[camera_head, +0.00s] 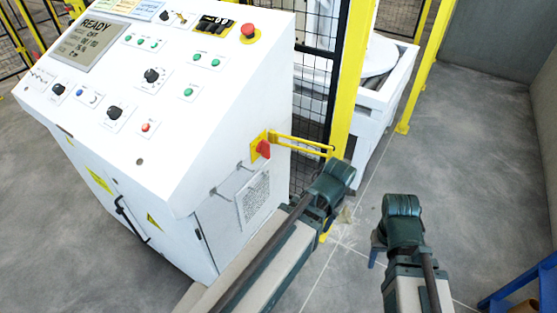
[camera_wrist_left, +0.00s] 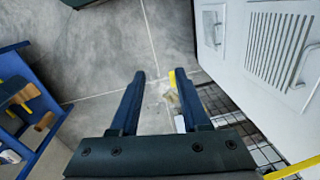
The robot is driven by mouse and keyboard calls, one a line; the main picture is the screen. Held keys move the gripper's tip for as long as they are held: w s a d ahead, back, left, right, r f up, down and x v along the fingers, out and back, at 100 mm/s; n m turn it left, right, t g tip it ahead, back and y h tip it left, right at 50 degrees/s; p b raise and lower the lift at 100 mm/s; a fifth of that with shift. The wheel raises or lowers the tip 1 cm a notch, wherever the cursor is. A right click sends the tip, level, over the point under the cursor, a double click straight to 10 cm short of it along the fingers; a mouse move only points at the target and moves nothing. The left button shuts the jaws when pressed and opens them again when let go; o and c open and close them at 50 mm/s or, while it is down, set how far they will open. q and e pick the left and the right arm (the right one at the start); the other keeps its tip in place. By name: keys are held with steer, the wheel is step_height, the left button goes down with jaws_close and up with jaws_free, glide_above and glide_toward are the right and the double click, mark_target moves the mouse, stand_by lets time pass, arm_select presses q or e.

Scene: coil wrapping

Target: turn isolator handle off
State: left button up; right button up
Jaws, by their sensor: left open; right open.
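The isolator handle (camera_head: 263,149) is red and sits on a yellow plate on the right side face of the white control cabinet (camera_head: 190,190). Yellow bars (camera_head: 300,144) stick out to the right from beside it. My left gripper (camera_wrist_left: 159,75) is open and empty in the left wrist view, its two blue fingers over the floor beside the cabinet's vented side. In the head view my left wrist is right of and below the handle, apart from it. My right gripper (camera_head: 378,252) is open, further right over the floor; its fingers are partly hidden. The handle does not show in the left wrist view.
A yellow post (camera_head: 350,80) and black mesh fence (camera_head: 312,70) stand behind the handle. A white machine (camera_head: 385,95) is beyond. A blue frame (camera_head: 520,285) with items is at bottom right. Open grey floor (camera_head: 480,150) lies to the right.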

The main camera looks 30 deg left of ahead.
arm_select(q)
steer(key=w+a+f+m+y+b, duration=0.25)
steer(key=a+f+b, duration=0.25)
steer(key=f+b, duration=0.3)
steer(key=m+t+y+b, duration=0.1)
steer(key=m+y, duration=1.3)
glide_toward(269, 145)
steer(key=a, duration=0.9)
steer(key=shift+w+a+f, duration=0.15)
steer(key=shift+w+a, duration=0.2)
steer(key=shift+w, duration=0.05)
arm_select(e)
step_height(269, 145, down, 12)
steer(key=shift+r, duration=0.25)
arm_select(q)
steer(key=shift+c, duration=0.3)
jaws_close()
